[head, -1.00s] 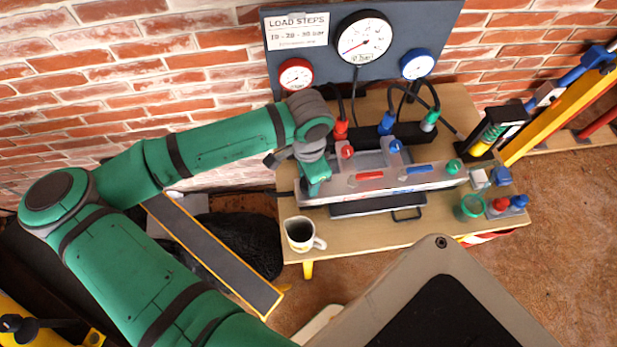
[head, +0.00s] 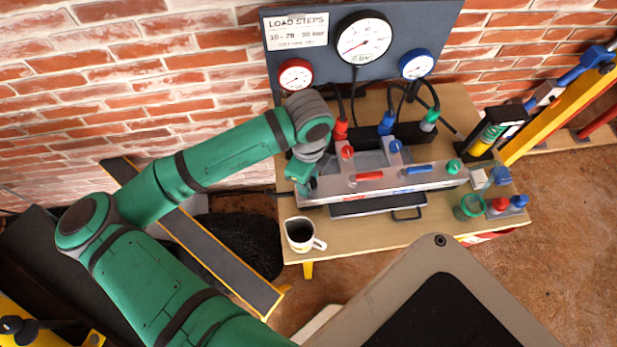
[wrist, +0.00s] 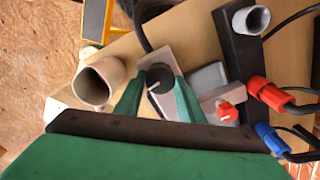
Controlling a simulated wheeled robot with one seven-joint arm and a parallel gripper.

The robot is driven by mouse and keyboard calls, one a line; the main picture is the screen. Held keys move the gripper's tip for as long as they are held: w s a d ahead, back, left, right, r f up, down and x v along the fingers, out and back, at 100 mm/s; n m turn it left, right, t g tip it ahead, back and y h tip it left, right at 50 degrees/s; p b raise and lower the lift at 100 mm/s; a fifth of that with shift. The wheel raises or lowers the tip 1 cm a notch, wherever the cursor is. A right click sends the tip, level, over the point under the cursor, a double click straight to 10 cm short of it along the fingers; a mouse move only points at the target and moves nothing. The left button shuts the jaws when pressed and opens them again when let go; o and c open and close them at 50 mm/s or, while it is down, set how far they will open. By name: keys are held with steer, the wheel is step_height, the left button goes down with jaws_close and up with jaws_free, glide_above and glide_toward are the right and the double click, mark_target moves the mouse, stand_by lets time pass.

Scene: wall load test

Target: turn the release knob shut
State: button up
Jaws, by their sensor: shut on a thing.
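The release knob (wrist: 157,77) is a dark round knob with a pale pointer line, at the end of the grey panel block in the wrist view. My gripper (wrist: 159,88) has its two green fingers on either side of the knob and is shut on it. In the head view my gripper (head: 307,184) is at the left end of the long grey panel (head: 430,181), and it hides the knob there.
A mug (head: 300,236) stands on the bench close to my gripper. Red knob (head: 347,152), blue knob (head: 395,146) and green knob (head: 454,165) stand along the panel. Hoses and gauges, including a large gauge (head: 363,38), are behind. The front bench edge is mostly clear.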

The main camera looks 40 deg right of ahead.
steer(key=shift+w+m, duration=0.1)
steer(key=shift+m, duration=0.8)
steer(key=o, duration=1)
steer(key=shift+o, duration=0.2)
step_height(320, 180, up, 11)
steer(key=shift+f, duration=0.1)
